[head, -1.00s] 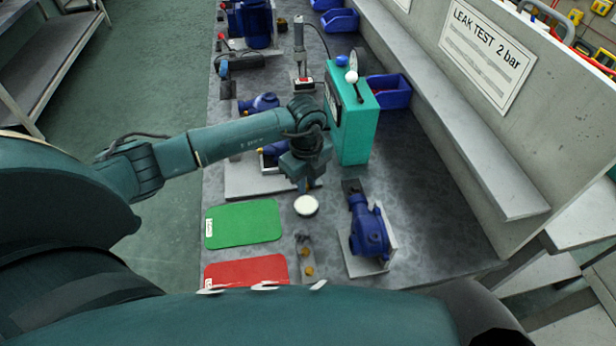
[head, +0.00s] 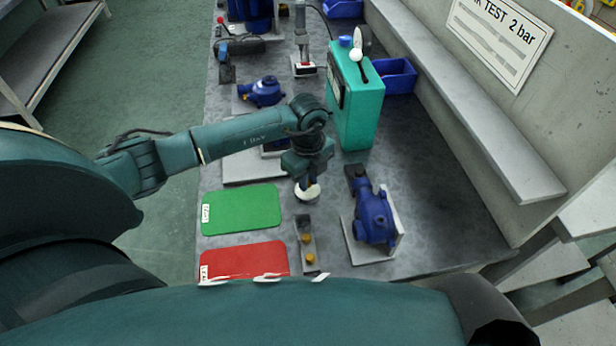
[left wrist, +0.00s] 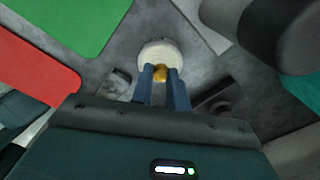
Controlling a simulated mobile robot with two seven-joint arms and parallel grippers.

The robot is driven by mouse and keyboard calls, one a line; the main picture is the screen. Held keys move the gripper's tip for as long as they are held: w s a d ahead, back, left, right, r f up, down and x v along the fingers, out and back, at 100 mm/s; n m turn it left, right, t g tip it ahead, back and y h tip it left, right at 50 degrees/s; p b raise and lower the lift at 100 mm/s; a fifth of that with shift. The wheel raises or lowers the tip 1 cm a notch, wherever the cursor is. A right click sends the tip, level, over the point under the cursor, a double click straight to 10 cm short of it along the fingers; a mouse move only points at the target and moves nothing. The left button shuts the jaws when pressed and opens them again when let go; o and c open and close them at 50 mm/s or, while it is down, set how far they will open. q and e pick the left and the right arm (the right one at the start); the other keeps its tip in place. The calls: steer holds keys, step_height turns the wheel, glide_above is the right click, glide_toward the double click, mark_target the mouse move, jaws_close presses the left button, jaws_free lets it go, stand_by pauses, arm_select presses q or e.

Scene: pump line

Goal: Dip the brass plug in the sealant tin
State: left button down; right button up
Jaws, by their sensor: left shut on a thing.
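My left gripper (head: 304,188) points down over the white sealant tin (head: 308,196) on the bench. In the left wrist view its two blue-grey fingers (left wrist: 161,72) are shut on the brass plug (left wrist: 161,74), whose rounded end shows between the tips. The plug overlaps the near part of the tin's pale round top (left wrist: 158,52). I cannot tell whether the plug touches the sealant. In the head view the gripper hides the plug and part of the tin. My right gripper is not in view.
A small holder (head: 306,240) with brass plugs stands in front of the tin. A green mat (head: 241,210) and a red mat (head: 244,262) lie to the left. A blue pump on a plate (head: 374,215) is at right; a teal tester (head: 358,105) stands behind.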

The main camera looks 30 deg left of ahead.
arm_select(q)
steer(key=shift+f+b, duration=0.35)
steer(key=shift+f, duration=0.15)
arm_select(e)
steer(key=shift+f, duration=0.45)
arm_select(q)
steer(key=shift+f, duration=0.1)
stand_by(1.1)
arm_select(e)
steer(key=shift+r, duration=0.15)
arm_select(q)
steer(key=shift+r+p, duration=1.35)
steer(key=shift+r, duration=0.15)
steer(key=shift+r+p, duration=0.6)
steer(key=shift+r, duration=0.1)
step_height(320, 180, up, 3)
steer(key=shift+f+p, duration=0.2)
steer(key=shift+p, duration=0.9)
steer(key=shift+r, duration=0.1)
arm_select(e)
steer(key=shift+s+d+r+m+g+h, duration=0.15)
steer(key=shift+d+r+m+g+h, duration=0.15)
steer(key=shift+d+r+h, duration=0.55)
